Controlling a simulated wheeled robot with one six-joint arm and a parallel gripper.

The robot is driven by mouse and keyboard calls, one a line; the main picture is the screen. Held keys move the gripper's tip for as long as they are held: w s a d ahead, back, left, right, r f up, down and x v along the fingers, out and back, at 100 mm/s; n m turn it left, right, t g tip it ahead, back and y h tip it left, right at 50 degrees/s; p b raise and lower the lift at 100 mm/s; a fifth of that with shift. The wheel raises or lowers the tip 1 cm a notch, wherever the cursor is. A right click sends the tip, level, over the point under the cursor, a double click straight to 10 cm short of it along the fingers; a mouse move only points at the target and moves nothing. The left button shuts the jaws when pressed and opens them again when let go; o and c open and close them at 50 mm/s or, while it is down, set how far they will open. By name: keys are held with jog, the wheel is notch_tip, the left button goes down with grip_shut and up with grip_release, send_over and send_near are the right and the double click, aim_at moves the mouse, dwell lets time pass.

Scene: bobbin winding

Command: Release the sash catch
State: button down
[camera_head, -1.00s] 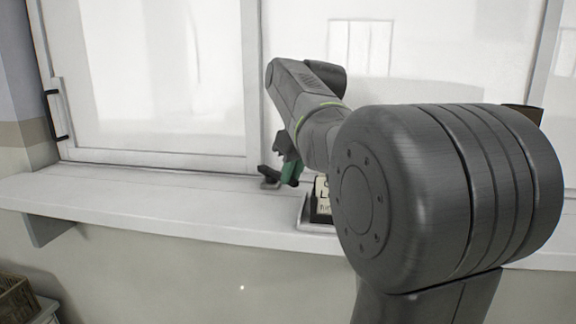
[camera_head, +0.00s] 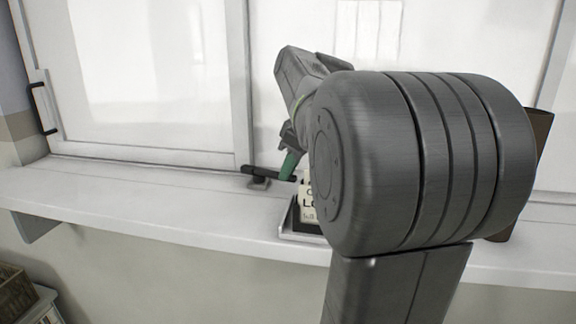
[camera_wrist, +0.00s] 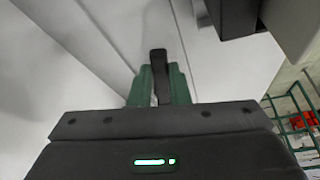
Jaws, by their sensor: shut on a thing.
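The sash catch (camera_head: 258,183) has a black lever on a small grey base. It sits on the sill by the lower corner of the sliding sash (camera_head: 238,110). The lever lies roughly level, reaching to the right toward my gripper (camera_head: 291,166). My gripper's green fingers stand at the lever's right end; my arm hides part of them. In the wrist view my gripper (camera_wrist: 159,88) is shut on the black lever (camera_wrist: 158,63), which sticks up between the fingers.
A small lettered sign in a dark holder (camera_head: 309,208) stands on the sill (camera_head: 130,200) close right of my gripper, partly hidden by my arm. A brown container (camera_head: 541,130) stands at the right. A black handle (camera_head: 42,108) is on the sash's left edge. The left sill is clear.

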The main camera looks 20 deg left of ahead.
jog(key=c, duration=1.4)
grip_release()
jog(key=shift+o, duration=0.2)
jog(key=v, duration=1.3)
jog(key=shift+r, duration=0.45)
jog(key=x, duration=1.4)
jog(key=shift+d, duration=0.2)
